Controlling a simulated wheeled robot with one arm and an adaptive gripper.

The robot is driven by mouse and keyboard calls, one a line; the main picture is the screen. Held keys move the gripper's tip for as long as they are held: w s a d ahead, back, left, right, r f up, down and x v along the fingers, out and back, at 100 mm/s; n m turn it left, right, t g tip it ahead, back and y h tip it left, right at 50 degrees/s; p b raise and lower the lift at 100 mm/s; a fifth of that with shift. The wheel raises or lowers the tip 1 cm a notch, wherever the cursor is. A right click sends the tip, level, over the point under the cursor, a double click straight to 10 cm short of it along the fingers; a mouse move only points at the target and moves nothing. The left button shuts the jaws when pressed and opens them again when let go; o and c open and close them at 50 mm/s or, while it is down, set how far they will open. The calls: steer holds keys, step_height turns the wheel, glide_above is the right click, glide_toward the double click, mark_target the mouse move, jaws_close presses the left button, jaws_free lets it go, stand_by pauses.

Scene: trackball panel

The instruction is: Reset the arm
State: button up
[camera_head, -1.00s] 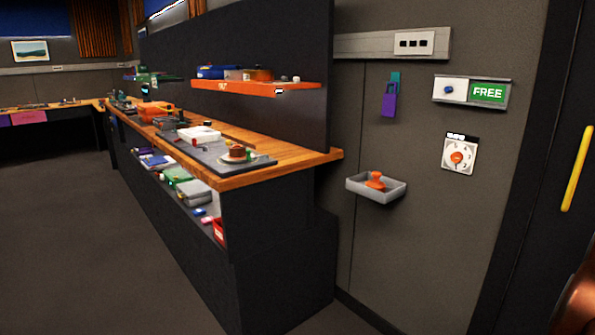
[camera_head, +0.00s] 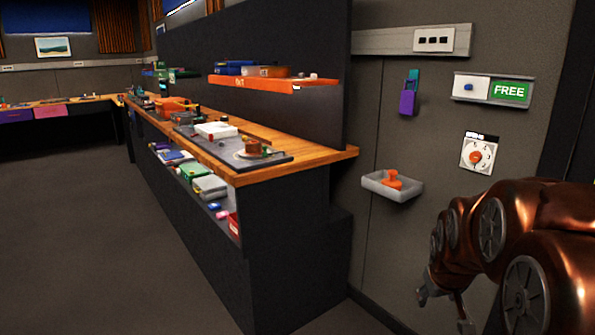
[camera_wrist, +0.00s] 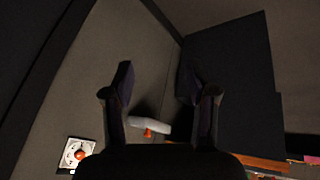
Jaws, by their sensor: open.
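My arm, copper coloured, reaches in from the right of the head view. My gripper (camera_head: 445,312) hangs at its end in the lower right, its fingers apart with nothing between them. In the wrist view my gripper (camera_wrist: 160,90) shows two dark, widely parted fingers. Beyond them are the grey wall and a dark cabinet side. A pale wall tray (camera_wrist: 150,126) with an orange piece shows between the fingers, farther off.
A long wooden counter (camera_head: 310,158) with several items runs away on the left, under an orange shelf (camera_head: 240,82). The wall bears a grey tray (camera_head: 408,190), a dial (camera_head: 478,155), a green FREE sign (camera_head: 508,91) and a purple tag (camera_head: 408,103). The floor (camera_head: 80,220) at left is clear.

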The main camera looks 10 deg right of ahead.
steer(key=s+a+f+n+g+y, duration=0.1)
steer(key=s+a+f+g, duration=0.1)
steer(key=s+a, duration=0.45)
steer(key=s+a+f+g+y, duration=0.1)
steer(key=s+a+f+y, duration=0.15)
steer(key=a, duration=0.65)
steer(key=s+a+n+g, duration=0.1)
steer(key=s+a+g, duration=0.45)
steer(key=s, duration=0.85)
step_height(320, 180, up, 23)
steer(key=a+t+p, duration=0.1)
steer(key=t+p, duration=0.1)
steer(key=p, duration=2)
steer(key=shift+s+a, duration=0.35)
steer(key=shift+a, duration=0.05)
